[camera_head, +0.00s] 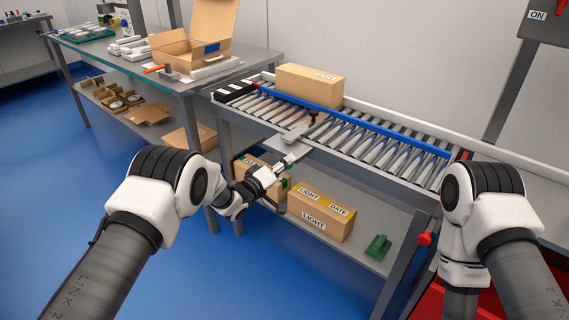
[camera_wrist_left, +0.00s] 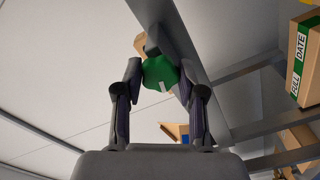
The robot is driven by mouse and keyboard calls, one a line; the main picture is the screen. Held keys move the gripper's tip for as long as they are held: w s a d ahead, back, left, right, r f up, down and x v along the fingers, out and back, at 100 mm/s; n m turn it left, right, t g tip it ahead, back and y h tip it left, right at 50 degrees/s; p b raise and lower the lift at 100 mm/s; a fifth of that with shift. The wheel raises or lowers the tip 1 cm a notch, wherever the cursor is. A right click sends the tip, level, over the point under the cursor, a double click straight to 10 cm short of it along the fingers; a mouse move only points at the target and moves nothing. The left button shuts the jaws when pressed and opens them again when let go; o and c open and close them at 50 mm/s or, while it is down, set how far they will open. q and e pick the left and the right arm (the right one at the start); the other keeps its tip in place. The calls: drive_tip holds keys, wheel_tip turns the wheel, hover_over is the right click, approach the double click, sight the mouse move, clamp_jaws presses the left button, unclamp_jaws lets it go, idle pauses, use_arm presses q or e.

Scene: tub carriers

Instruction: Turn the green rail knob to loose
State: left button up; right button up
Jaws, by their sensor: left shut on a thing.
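The green rail knob (camera_wrist_left: 158,73) is a rounded green piece with a short white mark, seen from below in the left wrist view. It sits against a grey bar under the conveyor side. My left gripper (camera_wrist_left: 161,92) is shut on it, with one dark finger on each side. In the head view my left gripper (camera_head: 288,162) reaches to the near edge of the roller conveyor, and the knob is hard to make out there. The blue rail (camera_head: 365,125) runs along the rollers. My right arm comes in at the right, and its gripper is out of sight.
A carton (camera_head: 310,86) stands on the roller conveyor (camera_head: 385,152) behind the blue rail. Labelled boxes (camera_head: 321,212) and a green block (camera_head: 378,247) lie on the shelf below. A bench (camera_head: 185,80) with an open carton stands at the left. A red knob (camera_head: 425,239) sticks out near my right arm.

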use_arm(q)
drive_tip(key=shift+f+n+p, duration=0.1)
drive_tip(key=shift+n+p, duration=0.8)
drive_tip(key=shift+n, duration=6.7)
drive_tip(key=o, duration=1.2)
drive_tip(key=shift+c, duration=0.2)
drive_tip(key=v, duration=1.2)
